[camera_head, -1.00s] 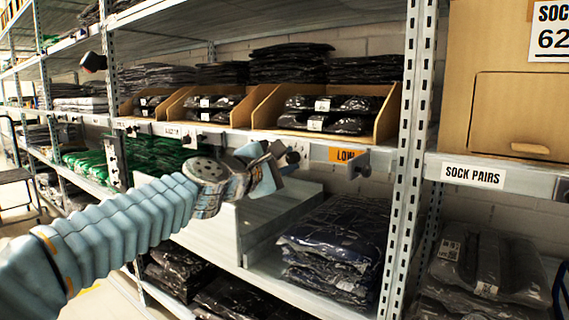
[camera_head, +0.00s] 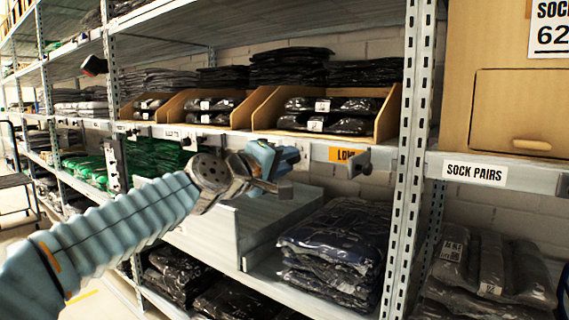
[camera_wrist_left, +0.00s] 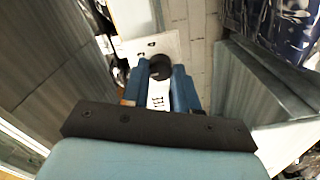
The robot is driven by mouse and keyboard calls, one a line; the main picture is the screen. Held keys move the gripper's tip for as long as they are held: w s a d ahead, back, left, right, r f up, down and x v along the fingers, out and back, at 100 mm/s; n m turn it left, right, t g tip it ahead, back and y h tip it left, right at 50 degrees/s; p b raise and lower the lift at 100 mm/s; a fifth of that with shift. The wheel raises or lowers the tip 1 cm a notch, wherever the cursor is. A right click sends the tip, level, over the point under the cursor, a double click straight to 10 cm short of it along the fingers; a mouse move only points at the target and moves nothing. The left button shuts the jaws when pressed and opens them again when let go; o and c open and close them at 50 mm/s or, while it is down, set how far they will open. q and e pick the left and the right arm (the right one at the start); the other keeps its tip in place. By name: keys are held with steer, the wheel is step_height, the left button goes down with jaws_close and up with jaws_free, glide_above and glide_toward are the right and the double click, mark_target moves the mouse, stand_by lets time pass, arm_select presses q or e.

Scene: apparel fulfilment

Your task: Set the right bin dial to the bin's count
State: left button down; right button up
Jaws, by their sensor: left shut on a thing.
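The right bin (camera_head: 262,116) is a cardboard tray on the shelf, with dark bagged garments (camera_head: 330,104) visible in it. My left gripper (camera_head: 287,156) is at the shelf edge below this bin, left of the orange LOW label (camera_head: 347,155). It covers the dial there in the head view. In the left wrist view, a dark round dial knob (camera_wrist_left: 160,66) sits between the blue fingers, with a lettered white strip below it. The left gripper is shut on this knob. The dial's setting cannot be read. My right gripper is not in view.
A grey knob (camera_head: 359,161) sticks out right of the LOW label. A metal upright (camera_head: 408,170) and a SOCK PAIRS label (camera_head: 474,172) stand further right. Bagged dark garments (camera_head: 338,240) lie on the shelf below. A grey box-like surface (camera_head: 270,215) lies under the gripper.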

arm_select(q)
steer(key=shift+f+m, duration=0.1)
steer(key=shift+m, duration=0.4)
steer(key=c, duration=0.9)
jaws_free()
steer(key=shift+o, duration=0.2)
steer(key=b+v, duration=0.3)
steer(key=v, duration=1)
steer(key=shift+s+a, duration=0.25)
steer(key=shift+s, duration=0.1)
